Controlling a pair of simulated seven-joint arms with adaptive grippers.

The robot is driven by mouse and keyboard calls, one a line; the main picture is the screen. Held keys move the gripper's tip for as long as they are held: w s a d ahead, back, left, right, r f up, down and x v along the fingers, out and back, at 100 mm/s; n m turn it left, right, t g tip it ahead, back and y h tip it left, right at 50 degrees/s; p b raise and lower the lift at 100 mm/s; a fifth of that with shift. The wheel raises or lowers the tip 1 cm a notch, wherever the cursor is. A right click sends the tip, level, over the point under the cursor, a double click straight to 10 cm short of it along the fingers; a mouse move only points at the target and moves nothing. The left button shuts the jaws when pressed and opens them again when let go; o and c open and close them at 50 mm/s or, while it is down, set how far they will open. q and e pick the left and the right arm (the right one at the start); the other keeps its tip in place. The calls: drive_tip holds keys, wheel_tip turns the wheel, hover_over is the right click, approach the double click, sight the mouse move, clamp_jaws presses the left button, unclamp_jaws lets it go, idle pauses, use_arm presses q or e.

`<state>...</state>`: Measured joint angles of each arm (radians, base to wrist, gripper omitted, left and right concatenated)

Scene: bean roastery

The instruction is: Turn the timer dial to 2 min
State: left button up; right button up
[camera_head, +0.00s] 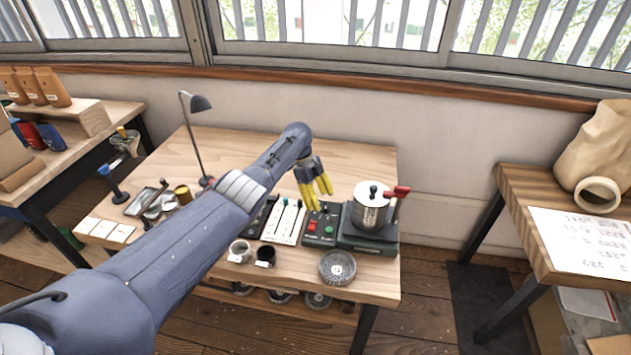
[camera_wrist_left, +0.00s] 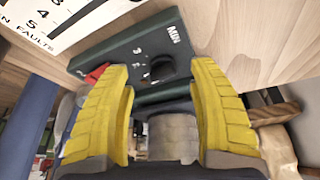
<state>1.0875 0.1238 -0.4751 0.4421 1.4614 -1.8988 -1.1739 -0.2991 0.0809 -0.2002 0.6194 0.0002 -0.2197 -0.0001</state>
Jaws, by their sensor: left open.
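The timer dial (camera_wrist_left: 158,68) is a black knob on a dark green control box, beside white digits and the word MIN. The digits are small, and I cannot tell which one the knob points at. My left gripper (camera_head: 322,193) has yellow fingers, open and empty, pointing down over the box. In the left wrist view, its fingers (camera_wrist_left: 162,75) frame the dial, one on each side, with no clear contact. My right gripper is out of view.
A steel pot (camera_head: 370,208) with a black lid knob and a red handle (camera_head: 402,191) stand right of the gripper. A slider panel (camera_head: 284,220) lies left of the box. Cups (camera_head: 240,251) and a round glass dish (camera_head: 338,267) sit at the front.

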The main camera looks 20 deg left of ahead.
use_arm(q)
drive_tip(key=v, duration=0.9)
drive_tip(key=shift+d+r, duration=0.3)
drive_tip(key=shift+r, duration=0.1)
drive_tip(key=shift+o, duration=0.2)
drive_tip(key=shift+w, duration=0.1)
